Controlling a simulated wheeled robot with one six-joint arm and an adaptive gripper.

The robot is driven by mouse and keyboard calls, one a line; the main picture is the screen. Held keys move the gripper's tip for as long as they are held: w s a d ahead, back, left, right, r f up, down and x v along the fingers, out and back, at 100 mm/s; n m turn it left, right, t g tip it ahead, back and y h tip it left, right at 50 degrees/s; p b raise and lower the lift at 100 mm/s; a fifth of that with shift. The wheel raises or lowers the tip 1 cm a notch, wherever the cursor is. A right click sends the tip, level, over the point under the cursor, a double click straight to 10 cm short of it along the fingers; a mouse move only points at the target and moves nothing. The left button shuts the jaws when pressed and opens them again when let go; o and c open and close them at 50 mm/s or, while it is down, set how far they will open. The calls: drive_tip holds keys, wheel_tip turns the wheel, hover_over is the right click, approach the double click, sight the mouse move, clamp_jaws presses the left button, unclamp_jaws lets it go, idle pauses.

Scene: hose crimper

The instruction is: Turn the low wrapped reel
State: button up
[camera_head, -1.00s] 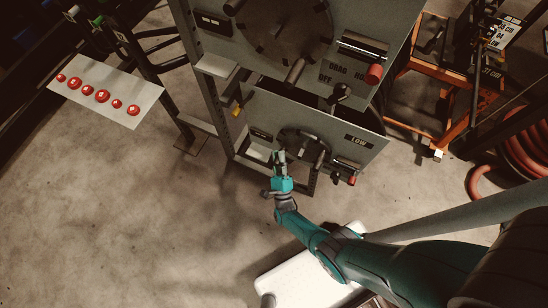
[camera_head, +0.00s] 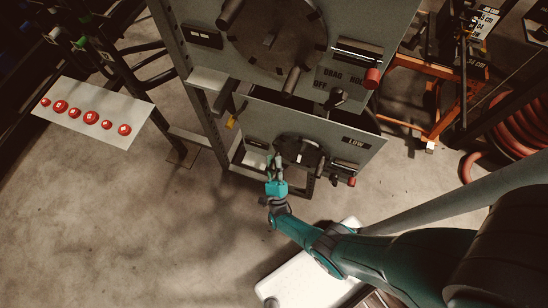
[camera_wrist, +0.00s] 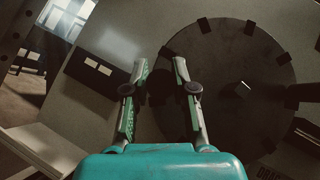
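The low panel (camera_head: 349,157), marked "LOW", stands under a larger upper panel in the head view. Its dark round reel (camera_head: 302,146) is at the panel's middle, with a small pale square near its lower part. My gripper (camera_head: 274,156) is just left of this reel, its fingers pointing up at the panel. In the wrist view my gripper (camera_wrist: 160,62) is open, with nothing between its fingers. A dark notched disc (camera_wrist: 220,65) lies beyond and right of the fingers. I cannot tell whether a finger touches it.
The upper panel (camera_head: 345,22) carries a bigger disc (camera_head: 270,35), handles and a red knob (camera_head: 372,78). A sheet with several red buttons (camera_head: 95,107) is at left. An orange frame (camera_head: 440,120) and red hose (camera_head: 515,130) are at right. Floor at lower left is clear.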

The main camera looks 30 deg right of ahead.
drive_tip(key=shift+o, duration=1)
drive_tip(key=shift+s+f, duration=0.1)
drive_tip(key=shift+s+a+f, duration=0.3)
drive_tip(key=shift+s+f, duration=0.05)
drive_tip(key=shift+s, duration=0.05)
drive_tip(key=s+a, duration=0.5)
drive_tip(key=s, duration=0.5)
drive_tip(key=shift+s+a, duration=0.2)
drive_tip(key=shift+s, duration=0.1)
